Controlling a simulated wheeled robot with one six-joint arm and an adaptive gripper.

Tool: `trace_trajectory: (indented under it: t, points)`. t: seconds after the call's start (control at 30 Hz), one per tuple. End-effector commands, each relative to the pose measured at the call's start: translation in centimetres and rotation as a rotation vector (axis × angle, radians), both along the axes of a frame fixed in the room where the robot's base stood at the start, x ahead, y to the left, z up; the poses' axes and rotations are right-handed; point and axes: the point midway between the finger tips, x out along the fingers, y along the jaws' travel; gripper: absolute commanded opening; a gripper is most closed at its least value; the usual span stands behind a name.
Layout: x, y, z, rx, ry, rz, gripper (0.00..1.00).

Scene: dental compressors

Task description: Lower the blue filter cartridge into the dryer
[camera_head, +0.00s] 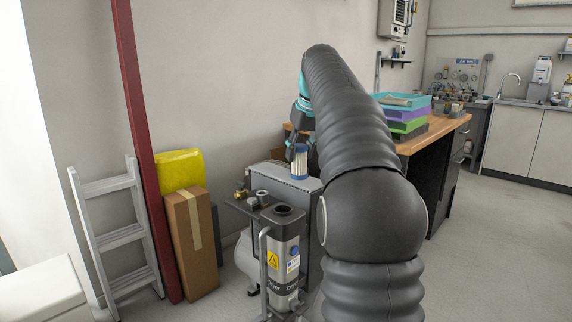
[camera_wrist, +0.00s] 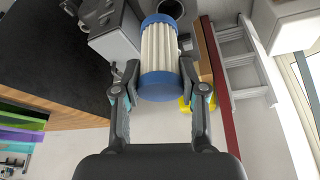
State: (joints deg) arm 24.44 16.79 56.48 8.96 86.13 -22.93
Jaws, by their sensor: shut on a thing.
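The filter cartridge (camera_head: 300,163) has white pleats and blue end caps. It hangs upright in my gripper (camera_head: 300,150), which is partly hidden behind my own arm. In the wrist view the cartridge (camera_wrist: 160,48) sits between the two fingers of my gripper (camera_wrist: 159,78), which are shut on its sides near one blue cap. The dryer (camera_head: 284,250) is a grey upright housing with a dark round open top, lower and nearer than the cartridge in the head view. The dryer's opening (camera_wrist: 172,8) shows past the far end of the cartridge, at the wrist view's top edge.
A grey compressor cabinet (camera_head: 262,178) stands behind the dryer. A cardboard box (camera_head: 191,240), red post (camera_head: 142,150) and stepladder (camera_head: 119,235) stand left. A wooden-topped bench (camera_head: 440,130) with coloured trays is right.

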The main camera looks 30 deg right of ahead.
Motion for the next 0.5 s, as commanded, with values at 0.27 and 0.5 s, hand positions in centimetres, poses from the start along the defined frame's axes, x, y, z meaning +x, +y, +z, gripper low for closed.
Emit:
trace_trajectory:
  t: [0.27, 0.5]
  points:
    - [5.5, 1.8, -4.8, 0.001, -0.001, 0.1, 0.04]
    - [6.0, 2.1, -5.9, 0.0, -0.003, 0.11, 0.04]
